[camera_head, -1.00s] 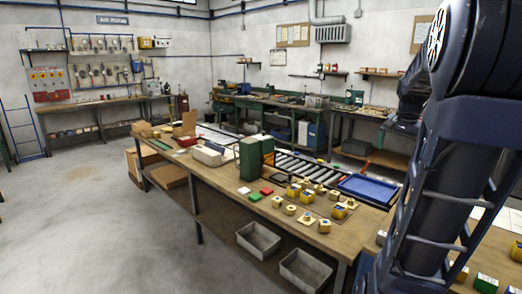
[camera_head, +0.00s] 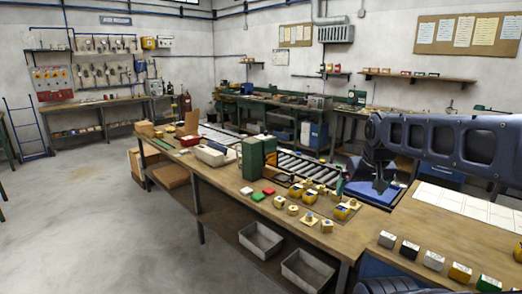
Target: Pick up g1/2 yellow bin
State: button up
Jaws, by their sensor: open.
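A small yellow box with a dark side (camera_head: 459,272) stands in a row of small coloured boxes on the right-hand bench, at lower right. Small yellow-and-blue blocks (camera_head: 341,211) also stand on the long bench. Labels are too small to read, so I cannot tell for certain which one is the g1/2 yellow bin. My arm reaches in from the right, and its wrist hangs down over the blue tray (camera_head: 366,196). My gripper (camera_head: 379,187) is at the lower end there, dark and small, away from the box row. I see nothing held in it.
The row also holds white (camera_head: 387,239), black (camera_head: 409,250) and green (camera_head: 488,283) boxes. Brass-coloured parts, green machine blocks (camera_head: 251,158) and a roller conveyor (camera_head: 300,166) occupy the long bench. Two grey crates (camera_head: 260,240) sit below. White sheets (camera_head: 465,205) lie behind the row.

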jog(key=shift+c, duration=1.2)
jog(key=shift+w, duration=0.1)
